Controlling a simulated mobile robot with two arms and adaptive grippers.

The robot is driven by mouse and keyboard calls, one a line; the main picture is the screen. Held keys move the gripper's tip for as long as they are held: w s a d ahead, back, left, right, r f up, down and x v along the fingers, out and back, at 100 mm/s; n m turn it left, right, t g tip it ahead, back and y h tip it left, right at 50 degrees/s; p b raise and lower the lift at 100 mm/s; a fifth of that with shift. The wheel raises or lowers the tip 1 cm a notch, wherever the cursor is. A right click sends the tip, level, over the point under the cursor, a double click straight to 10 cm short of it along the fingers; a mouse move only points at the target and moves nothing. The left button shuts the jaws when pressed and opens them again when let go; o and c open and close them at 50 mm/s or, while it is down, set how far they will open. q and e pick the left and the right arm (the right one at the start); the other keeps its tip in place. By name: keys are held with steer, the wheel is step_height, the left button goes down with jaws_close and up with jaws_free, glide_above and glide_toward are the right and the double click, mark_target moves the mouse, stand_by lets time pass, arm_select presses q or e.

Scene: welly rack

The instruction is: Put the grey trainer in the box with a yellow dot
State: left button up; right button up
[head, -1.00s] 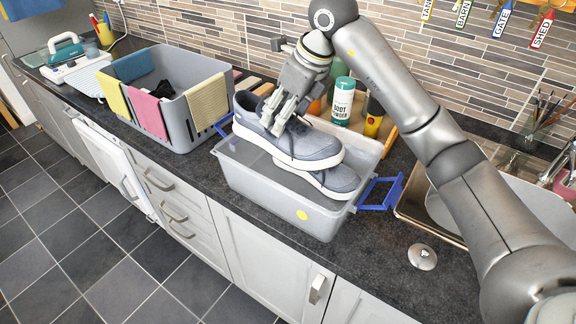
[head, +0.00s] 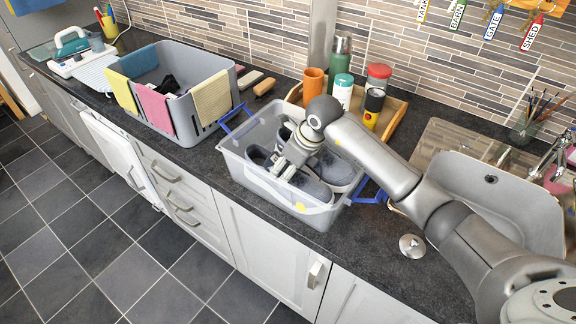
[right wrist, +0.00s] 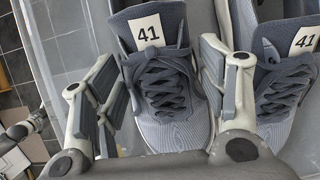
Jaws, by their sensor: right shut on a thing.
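The translucent grey box (head: 262,190) with a yellow dot (head: 300,207) on its front stands on the dark worktop. Two grey trainers lie side by side inside it. My right gripper (head: 283,168) reaches down into the box, shut on the nearer grey trainer (head: 310,188). The second trainer (head: 340,168) lies beside it on the far side. In the right wrist view my fingers (right wrist: 165,95) straddle the held trainer (right wrist: 178,135) at its laces, and the other trainer (right wrist: 285,110) is to its right. Both tongues carry a "41" label.
A grey tub (head: 183,122) with cloths over its rim stands left of the box. Behind the box is a wooden tray (head: 393,122) with bottles and a mug. A sink (head: 500,190) lies to the right. Blue handles (head: 372,197) stick out at the box's ends.

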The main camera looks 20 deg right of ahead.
steer(key=shift+f, duration=0.3)
steer(key=o, duration=1.3)
steer(key=shift+r, duration=0.25)
arm_select(q)
steer(key=shift+s+a+f+b, duration=0.1)
steer(key=shift+s+f+b, duration=0.15)
steer(key=shift+f+b, duration=0.45)
steer(key=shift+s+f+b, duration=0.2)
steer(key=shift+f+b, duration=0.4)
steer(key=shift+b, duration=0.2)
arm_select(e)
steer(key=shift+v, duration=5.8)
steer(key=shift+s+f, duration=0.15)
